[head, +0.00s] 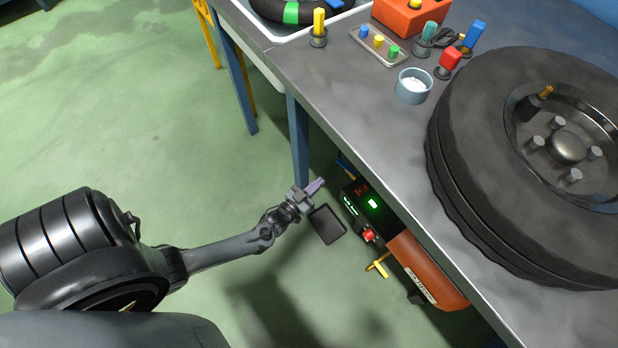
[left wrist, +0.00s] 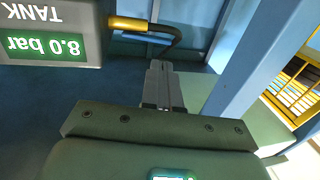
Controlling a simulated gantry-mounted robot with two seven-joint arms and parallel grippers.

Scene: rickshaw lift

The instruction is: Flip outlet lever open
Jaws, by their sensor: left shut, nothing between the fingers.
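The orange and black tank unit (head: 428,268) sits beneath the bench edge, its green display (head: 372,203) lit. In the left wrist view its display (left wrist: 42,48) reads "8.0 bar TANK" upside down. A brass outlet fitting (left wrist: 128,23) leaves the unit there and meets a dark bent piece (left wrist: 172,38); I cannot tell whether this is the lever. A yellow handle (head: 378,267) sticks out from the unit's side. My left gripper (head: 316,186) is shut and empty, just left of the unit's far end. Its fingertips (left wrist: 157,66) show just below the dark bent piece; contact is unclear.
The grey bench (head: 330,110) overhangs the unit and carries a large tyre (head: 470,190). A blue bench leg (head: 298,140) stands close to my left gripper. A red knob (head: 368,235) is on the unit.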

